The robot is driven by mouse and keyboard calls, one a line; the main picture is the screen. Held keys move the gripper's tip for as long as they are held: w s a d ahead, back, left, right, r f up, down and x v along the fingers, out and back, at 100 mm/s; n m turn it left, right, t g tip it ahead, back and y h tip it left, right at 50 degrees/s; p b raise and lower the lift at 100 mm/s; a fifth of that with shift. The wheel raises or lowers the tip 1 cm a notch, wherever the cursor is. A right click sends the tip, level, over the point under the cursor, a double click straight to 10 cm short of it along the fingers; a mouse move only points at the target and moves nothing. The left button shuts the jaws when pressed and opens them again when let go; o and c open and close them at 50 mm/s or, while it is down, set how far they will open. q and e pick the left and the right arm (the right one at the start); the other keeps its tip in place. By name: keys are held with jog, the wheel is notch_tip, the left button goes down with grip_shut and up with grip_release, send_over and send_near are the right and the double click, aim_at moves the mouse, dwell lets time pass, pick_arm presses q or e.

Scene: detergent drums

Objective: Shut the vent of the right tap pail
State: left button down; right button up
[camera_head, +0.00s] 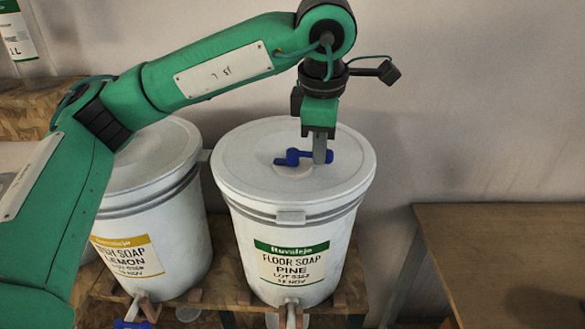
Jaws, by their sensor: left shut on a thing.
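The right tap pail (292,235) is white with a green "Floor Soap Pine" label and stands upright on a wooden shelf. Its lid (245,165) is on, and a blue vent (292,158) sits near the lid's middle. My left gripper (320,155) points straight down over the lid and is shut on the right end of the blue vent handle. The fingers hide part of that end. I cannot tell the vent's exact setting from this view. My right gripper is not in view.
A second white pail (165,235) with a yellow label stands close on the left, partly behind my left arm. Taps show at the pails' feet. A wooden table (510,245) stands at the right. The wall behind is bare.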

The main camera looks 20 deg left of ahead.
pick_arm(q)
jog(key=shift+w+f+n, duration=0.15)
jog(key=shift+w+n, duration=0.2)
jog(key=shift+n, duration=0.55)
jog(key=c, duration=1.2)
grip_release()
jog(key=shift+c, duration=0.2)
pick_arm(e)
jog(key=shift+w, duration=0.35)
pick_arm(q)
jog(key=shift+w, duration=0.15)
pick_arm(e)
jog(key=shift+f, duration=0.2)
pick_arm(q)
jog(key=o, duration=0.4)
jog(key=shift+s+r+p, duration=0.15)
jog(key=shift+r+p, duration=0.4)
jog(key=shift+r, duration=0.65)
jog(key=shift+s+r+p, duration=0.1)
jog(key=shift+r+p, duration=0.45)
jog(key=shift+r, duration=0.6)
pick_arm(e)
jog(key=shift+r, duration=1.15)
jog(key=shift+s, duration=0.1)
